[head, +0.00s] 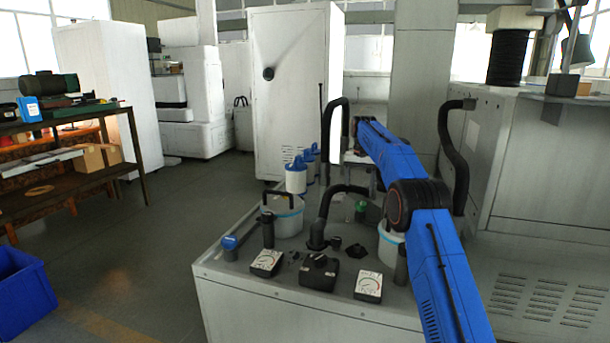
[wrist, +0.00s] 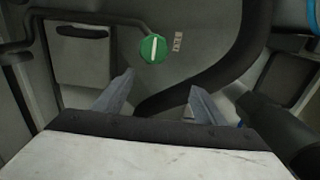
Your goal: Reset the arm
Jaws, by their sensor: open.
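My gripper (wrist: 160,92) is open in the wrist view, its two grey fingers spread apart with nothing between them. Just beyond the fingertips is a round green knob (wrist: 152,48) with a white line, apart from the fingers. A dark hose (wrist: 224,68) curves behind the fingers. In the head view my blue arm reaches from the lower right out over the grey machine (head: 270,303). I cannot make out the gripper's fingers there.
White-and-blue containers (head: 296,178), a lidded tub (head: 287,222), dial gauges (head: 266,262) and upright black hoses (head: 330,130) crowd the machine top near my arm. A tall machine (head: 560,190) stands close on the right. Open floor (head: 150,235) lies left, beside a blue bin (head: 22,290).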

